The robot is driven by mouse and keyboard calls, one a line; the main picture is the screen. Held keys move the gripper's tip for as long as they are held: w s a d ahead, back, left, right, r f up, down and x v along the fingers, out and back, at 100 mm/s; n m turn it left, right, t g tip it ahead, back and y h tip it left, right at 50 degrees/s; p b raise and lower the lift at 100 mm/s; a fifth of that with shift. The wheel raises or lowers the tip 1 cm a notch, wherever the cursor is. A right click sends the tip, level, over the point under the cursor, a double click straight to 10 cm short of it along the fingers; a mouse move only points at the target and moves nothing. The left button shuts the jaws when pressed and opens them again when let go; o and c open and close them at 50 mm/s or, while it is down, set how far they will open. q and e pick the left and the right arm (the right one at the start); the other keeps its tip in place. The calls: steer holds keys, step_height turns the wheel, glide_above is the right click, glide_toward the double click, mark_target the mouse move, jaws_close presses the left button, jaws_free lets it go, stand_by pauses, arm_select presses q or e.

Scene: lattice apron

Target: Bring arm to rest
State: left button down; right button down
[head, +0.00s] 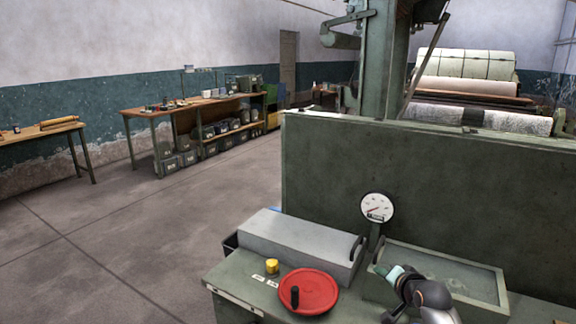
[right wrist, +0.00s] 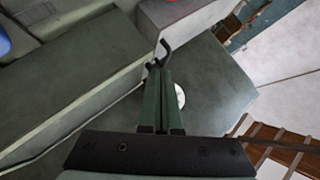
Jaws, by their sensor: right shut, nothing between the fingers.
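My left gripper is in neither view.
A red handwheel (head: 309,291) with a black knob and a yellow knob (head: 272,266) are left of the gripper. The long grey box (head: 290,245) and a dial gauge (head: 377,207) stand behind. A tall green panel (head: 450,170) blocks the back. Open floor lies left.

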steer(key=s+f, duration=0.2)
steer(key=f, duration=0.1)
steer(key=s+a+f+n, duration=0.1)
steer(key=s+f, duration=0.2)
steer(key=s+f+n, duration=0.1)
steer(key=s+f, duration=0.1)
steer(key=f, duration=0.1)
steer(key=shift+s+a+g, duration=0.2)
steer(key=shift+a+g, duration=0.15)
steer(key=shift+g, duration=0.05)
steer(key=s+a+f+n, duration=0.2)
steer(key=s+f+n, duration=0.1)
steer(key=s, duration=0.7)
steer(key=s+a+f+n+g, duration=0.1)
steer(key=s+f, duration=0.4)
steer(key=s, duration=0.6)
steer(key=s+a+f+n+g+y, duration=0.1)
steer(key=s+a+f+n, duration=0.3)
steer(key=s, duration=0.6)
steer(key=shift+s+a+f+n, duration=0.15)
steer(key=shift+s+f+n, duration=0.15)
steer(key=shift+s, duration=0.1)
